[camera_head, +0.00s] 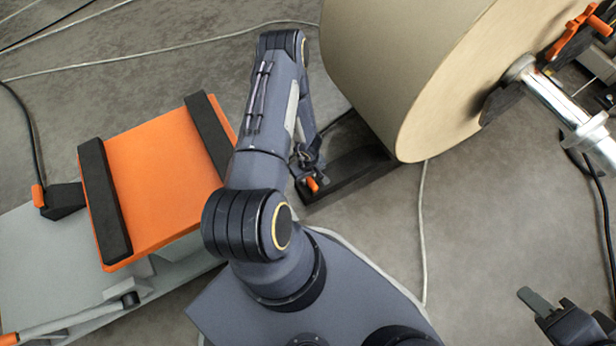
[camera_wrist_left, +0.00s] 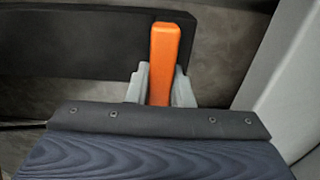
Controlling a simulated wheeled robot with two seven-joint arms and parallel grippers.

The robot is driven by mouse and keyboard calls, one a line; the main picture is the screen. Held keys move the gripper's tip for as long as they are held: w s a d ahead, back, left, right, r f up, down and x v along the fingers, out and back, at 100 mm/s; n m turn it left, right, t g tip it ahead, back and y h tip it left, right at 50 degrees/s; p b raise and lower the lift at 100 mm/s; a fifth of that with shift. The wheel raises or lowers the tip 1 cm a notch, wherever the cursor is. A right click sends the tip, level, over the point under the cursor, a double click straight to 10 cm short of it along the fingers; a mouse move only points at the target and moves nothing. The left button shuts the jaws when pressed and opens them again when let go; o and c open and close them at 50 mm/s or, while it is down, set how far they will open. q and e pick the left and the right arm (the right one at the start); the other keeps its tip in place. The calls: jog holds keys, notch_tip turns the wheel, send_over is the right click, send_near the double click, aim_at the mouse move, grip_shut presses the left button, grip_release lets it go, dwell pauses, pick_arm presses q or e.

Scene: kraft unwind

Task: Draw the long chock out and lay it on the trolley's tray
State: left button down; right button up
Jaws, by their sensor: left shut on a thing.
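The long chock (camera_head: 350,177) is a dark bar lying on the floor under the near edge of the big kraft roll (camera_head: 400,60). The roll hides part of it. The chock has an orange handle, which stands between the grey fingers of my left gripper (camera_head: 308,172). In the left wrist view the gripper (camera_wrist_left: 160,85) is shut on the orange handle (camera_wrist_left: 165,50), with the dark chock (camera_wrist_left: 75,45) behind it. The trolley's tray (camera_head: 165,170) is orange with two black side bars and is empty between them. My right gripper (camera_head: 545,305) is partly in view at lower right.
The trolley's grey base (camera_head: 35,260) stands at left, with a black cable beside it. A metal shaft (camera_head: 560,100) with orange-handled parts holds the roll at upper right. A pale cable (camera_head: 422,230) crosses the floor. Bare floor lies between tray and roll, partly under my arm.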

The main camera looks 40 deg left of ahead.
pick_arm(q)
jog(key=c, duration=1.2)
grip_release()
notch_tip(320, 180, up, 8)
jog(key=p, duration=0.4)
jog(key=shift+p, duration=0.3)
